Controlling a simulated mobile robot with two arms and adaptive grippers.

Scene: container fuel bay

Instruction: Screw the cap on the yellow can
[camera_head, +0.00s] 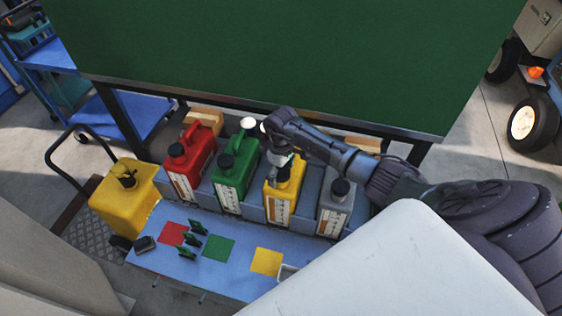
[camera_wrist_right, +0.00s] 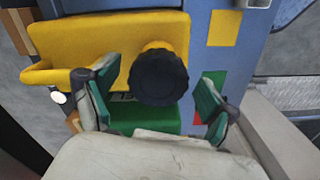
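The yellow can (camera_head: 281,204) stands upright in a row of cans, third from the left. My right gripper (camera_head: 282,158) is over its top and hides part of it. In the right wrist view the yellow can (camera_wrist_right: 75,48) has a black ridged round cap (camera_wrist_right: 160,78) at its mouth. My right gripper (camera_wrist_right: 150,98) is open there, one green-padded finger on each side of the cap, with gaps between. How tightly the cap sits cannot be told. My left gripper is not in view.
A red can (camera_head: 196,160), a green can (camera_head: 232,172) and a grey can (camera_head: 333,212) share the row. The blue table (camera_head: 165,262) has coloured squares and small dark green pieces. A larger yellow container (camera_head: 125,200) stands left. A green panel (camera_head: 290,55) rises behind.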

